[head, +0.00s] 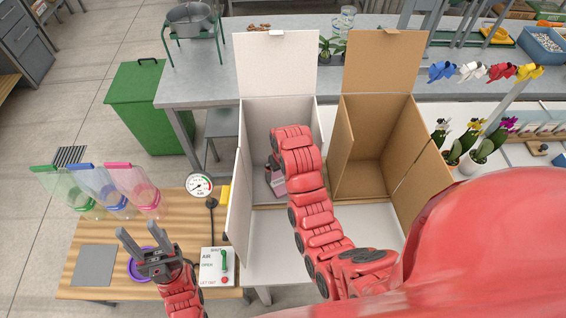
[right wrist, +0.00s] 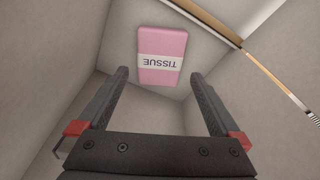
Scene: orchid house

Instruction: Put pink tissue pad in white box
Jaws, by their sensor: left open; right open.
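The pink tissue pad (right wrist: 161,56), with a white band reading TISSUE, lies inside the white box (head: 276,66). In the head view the pad (head: 275,183) shows only partly beside my right arm. My right arm reaches down into the white box. In the right wrist view my right gripper (right wrist: 165,88) is open and empty, with the pad beyond its fingertips and apart from them. In the head view the right fingers are hidden by the arm. My left gripper (head: 142,242) is open and empty above the wooden table at the lower left, over a purple ring-shaped item.
A brown cardboard box (head: 385,50) stands open right of the white box. The wooden table (head: 165,213) holds a gauge (head: 200,186), a white switch panel (head: 216,267) and a grey mat (head: 93,265). Orchids (head: 490,140) stand at the right. A green bin (head: 150,105) stands at the left.

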